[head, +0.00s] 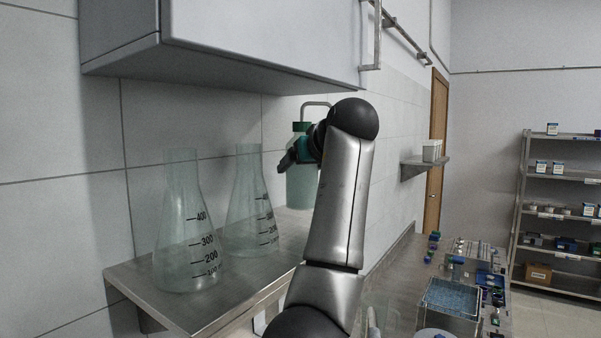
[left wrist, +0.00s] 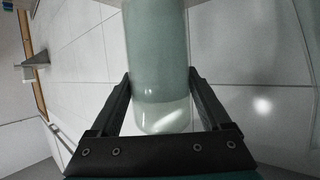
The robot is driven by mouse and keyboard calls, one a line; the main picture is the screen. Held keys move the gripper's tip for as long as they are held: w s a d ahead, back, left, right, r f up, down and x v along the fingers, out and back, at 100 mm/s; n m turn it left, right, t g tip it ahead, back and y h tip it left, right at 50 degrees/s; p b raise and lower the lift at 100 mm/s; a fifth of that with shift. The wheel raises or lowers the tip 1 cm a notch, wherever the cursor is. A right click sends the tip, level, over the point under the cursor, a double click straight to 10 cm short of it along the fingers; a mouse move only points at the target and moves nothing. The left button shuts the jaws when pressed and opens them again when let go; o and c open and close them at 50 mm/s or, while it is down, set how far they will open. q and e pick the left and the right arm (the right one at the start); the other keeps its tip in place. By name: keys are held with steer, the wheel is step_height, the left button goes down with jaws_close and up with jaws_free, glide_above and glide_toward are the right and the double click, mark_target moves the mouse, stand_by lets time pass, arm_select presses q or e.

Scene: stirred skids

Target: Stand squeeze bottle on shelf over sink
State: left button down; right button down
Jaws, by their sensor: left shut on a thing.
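The squeeze bottle (head: 301,190) is translucent pale green with a green cap and a bent spout. It stands upright near the far end of the grey metal wall shelf (head: 190,310), beyond two flasks. My left gripper (head: 290,157) is shut on its upper part, and my arm hides its right side. In the left wrist view the bottle (left wrist: 158,55) sits between the two fingers (left wrist: 160,88). I cannot tell whether its base touches the shelf. My right gripper is not in view.
Two glass flasks, a near one (head: 185,235) and a farther one (head: 248,205), stand on the shelf. A wall cabinet (head: 260,45) hangs above. A bench with a blue-topped tray (head: 450,297) and small items lies at right.

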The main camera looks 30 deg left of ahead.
mark_target(302, 181)
arm_select(q)
steer(key=shift+w+a+r, duration=0.1)
steer(key=shift+w+a, duration=0.1)
steer(key=shift+w, duration=0.05)
steer(key=shift+f, duration=0.25)
steer(key=shift+f+p, duration=0.45)
steer(key=shift+f, duration=1.1)
jaws_free()
steer(key=shift+f, duration=0.2)
steer(key=shift+r, duration=0.1)
steer(key=shift+s+d+r, duration=0.15)
steer(key=shift+d, duration=0.05)
steer(key=b+v, duration=0.3)
steer(key=v, duration=0.8)
steer(key=shift+s+d, duration=0.2)
steer(key=shift+d, duration=0.05)
